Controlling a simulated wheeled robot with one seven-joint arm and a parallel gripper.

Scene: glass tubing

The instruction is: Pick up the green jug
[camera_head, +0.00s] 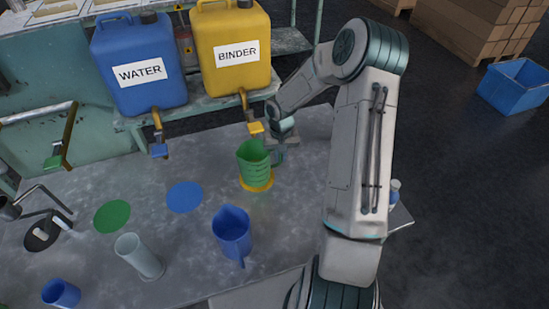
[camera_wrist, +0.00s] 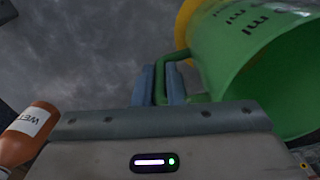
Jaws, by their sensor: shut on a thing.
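The green jug (camera_head: 254,162) stands upright on a yellow round mark (camera_head: 257,186) on the grey table, below the yellow binder container's tap. My gripper (camera_head: 283,156) is at the right side of the jug in the head view. In the wrist view my gripper's fingers (camera_wrist: 168,85) are shut on the jug's handle. Whether the jug's base touches the table is hard to tell.
A blue jug (camera_head: 232,234) stands in front, with a grey cylinder (camera_head: 138,257) to its left. Blue (camera_head: 184,197) and green (camera_head: 112,216) discs lie flat. The yellow tap (camera_head: 255,127) hangs just above the jug. An orange bottle (camera_wrist: 27,133) is near my gripper.

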